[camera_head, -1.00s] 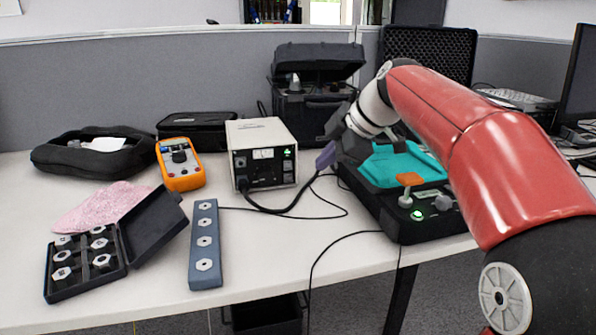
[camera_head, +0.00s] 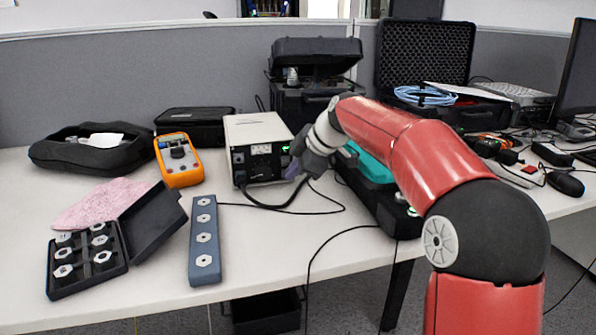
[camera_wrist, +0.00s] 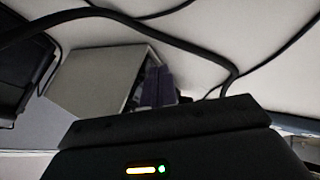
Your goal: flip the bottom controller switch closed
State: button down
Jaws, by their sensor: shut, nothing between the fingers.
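The controller (camera_head: 257,124) is a cream box with a dark front panel, in the middle of the table in the head view. A small green light (camera_head: 285,150) shows at the upper right of its front. The switches are too small to tell apart, and my gripper hides part of the lower right front. My gripper (camera_head: 293,172) is shut and empty, with its purple fingertips just at or in front of the controller's right front edge. Contact cannot be told. In the wrist view, the purple fingers (camera_wrist: 157,87) overlap the cream box (camera_wrist: 92,80), and its front panel is hidden.
A black cable (camera_head: 268,207) loops from the controller's front below my gripper. An orange multimeter (camera_head: 179,160) and a blue-grey bar with several round fittings (camera_head: 204,270) lie left. A black case with teal on it (camera_head: 372,168) is right, under my arm.

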jog(key=shift+w, duration=0.1)
jog(key=shift+w+a+r, duration=0.1)
jog(key=shift+w+r, duration=0.1)
jog(key=shift+w, duration=0.1)
dwell(0.3)
jog(key=shift+a+r+p, duration=0.1)
jog(key=shift+r+p, duration=0.55)
jog(key=shift+r, duration=0.25)
